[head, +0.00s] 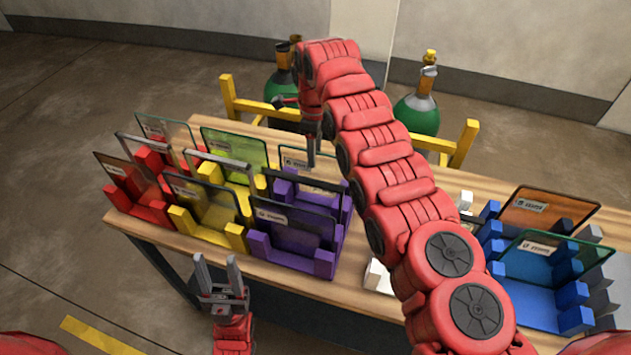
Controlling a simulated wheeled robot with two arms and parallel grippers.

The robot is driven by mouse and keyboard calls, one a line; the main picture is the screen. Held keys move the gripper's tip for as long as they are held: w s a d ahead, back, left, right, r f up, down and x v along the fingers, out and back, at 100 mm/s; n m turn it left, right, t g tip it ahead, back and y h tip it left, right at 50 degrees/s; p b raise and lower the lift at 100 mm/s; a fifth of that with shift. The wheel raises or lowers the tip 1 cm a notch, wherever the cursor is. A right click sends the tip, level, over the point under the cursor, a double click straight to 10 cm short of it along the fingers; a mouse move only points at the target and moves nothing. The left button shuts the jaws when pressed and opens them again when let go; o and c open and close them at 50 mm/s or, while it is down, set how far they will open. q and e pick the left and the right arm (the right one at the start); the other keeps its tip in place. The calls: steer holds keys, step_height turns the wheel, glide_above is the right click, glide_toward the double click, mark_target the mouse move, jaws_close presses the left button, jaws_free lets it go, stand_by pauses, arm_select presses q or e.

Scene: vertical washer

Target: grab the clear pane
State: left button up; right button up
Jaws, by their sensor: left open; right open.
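A see-through pane (300,160) with a dark green edge and a white label stands in the back of the purple rack (322,262). Other see-through panes stand at the back of the red rack (155,127) and in the blue rack (540,243). I cannot tell which one is meant. My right gripper (311,163) is open and points down at the top edge of the purple rack's back pane; whether it touches is unclear. My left gripper (218,262) is open and empty, pointing up in front of the table's near edge, below the yellow rack (235,240).
Darker framed panes stand in the front of the red, yellow and purple racks, and a yellow-green pane (235,146) behind. An orange-brown pane (545,208) stands at right. Green gas cylinders (417,115) and a yellow rail (255,108) are behind the wooden table (375,187).

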step_height(320, 180, down, 6)
steer(key=p, duration=0.3)
steer(key=shift+s+d+r, duration=0.15)
steer(key=shift+r, duration=0.1)
jaws_close()
stand_by(1.3)
